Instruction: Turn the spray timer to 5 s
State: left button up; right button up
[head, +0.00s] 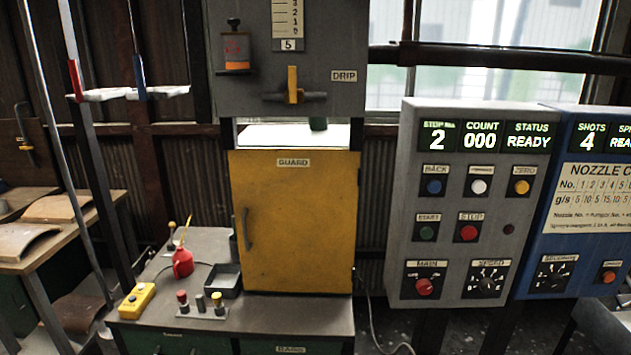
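A blue control panel (600,250) stands at the right edge, cut off by the frame. It carries a black dial (552,274) with white marks at its lower left, under a small label too blurred to read surely. This may be the spray timer; its pointer setting is too small to tell. A display (588,141) at the panel's top reads SHOTS 4, with another partly cut-off display to its right. Neither of my grippers is in view.
A grey panel (398,240) with displays, buttons, a red main switch (424,287) and a speed dial (488,280) adjoins it. A yellow guard door (295,220) stands in the middle. A workbench (240,325) holds a red oil can (182,263) and a yellow button box (137,300).

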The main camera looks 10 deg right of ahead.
aim_at(555, 281)
jog(key=z, duration=1.7)
